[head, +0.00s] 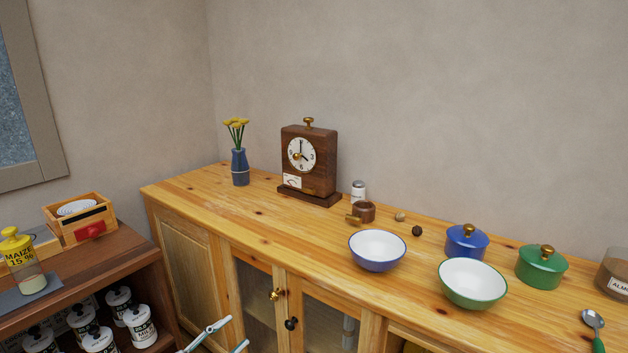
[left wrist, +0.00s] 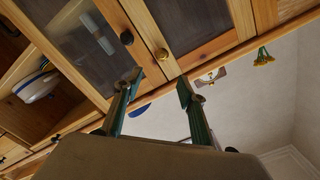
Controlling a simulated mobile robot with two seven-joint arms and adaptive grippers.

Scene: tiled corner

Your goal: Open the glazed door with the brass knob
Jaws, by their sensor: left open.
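The glazed door with the brass knob (head: 252,300) is the left of two glass-fronted doors in the pine sideboard, and looks shut. Its brass knob (head: 274,295) sits near its right edge. A dark knob (head: 291,323) is on the neighbouring glazed door (head: 325,325). My left gripper (head: 233,333) is at the bottom edge of the head view, left of and lower than the brass knob. The tilted left wrist view shows the brass knob (left wrist: 162,54) just beyond my spread, empty fingers (left wrist: 159,84), not touching them. The dark knob (left wrist: 126,38) is beside it. My right gripper is not in view.
The sideboard top (head: 215,205) carries a vase (head: 240,167), a clock (head: 309,160), bowls (head: 377,250) and lidded pots (head: 466,242). A darker shelf unit (head: 120,245) with jars stands at the left.

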